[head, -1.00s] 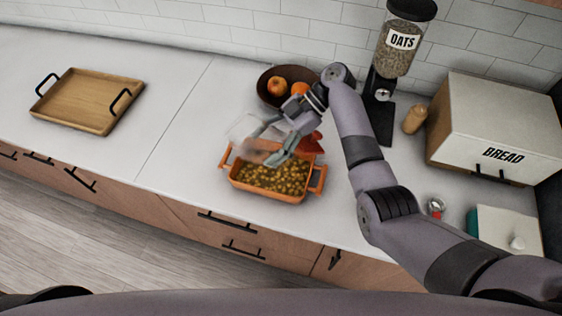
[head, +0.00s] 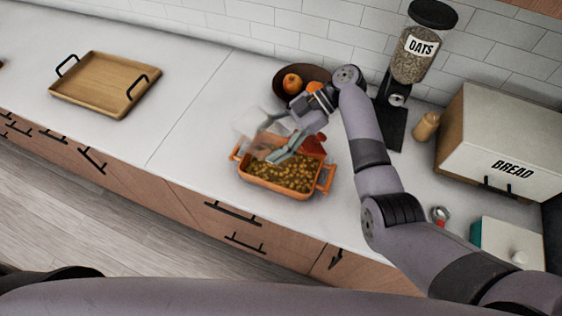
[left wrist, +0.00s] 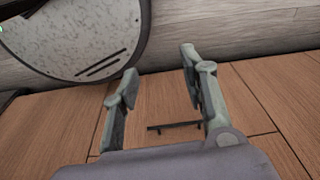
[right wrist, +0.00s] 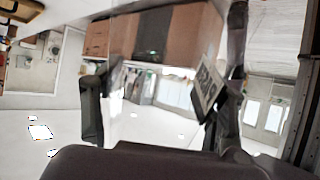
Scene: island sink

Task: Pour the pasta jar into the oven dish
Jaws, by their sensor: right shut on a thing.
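The orange oven dish (head: 325,182) stands on the white counter in the head view, and yellowish-brown pasta (head: 285,174) covers its bottom. The pasta jar (head: 257,126) is clear and looks tilted above the dish's far left side. My right gripper (head: 285,150) is shut on the jar, over the dish. The gripper hides part of the jar, and how much pasta is left inside is hard to see. In the right wrist view the jar's label (right wrist: 207,88) shows beside a finger. My left gripper (left wrist: 160,90) is open and empty, facing the wooden drawer fronts.
A dark bowl of fruit (head: 281,92) stands behind the dish, with a red thing (head: 313,145) nearer. An oats dispenser (head: 421,47) and a bread box (head: 500,140) stand to the right. A wooden tray (head: 105,86) lies far left; the counter between is clear.

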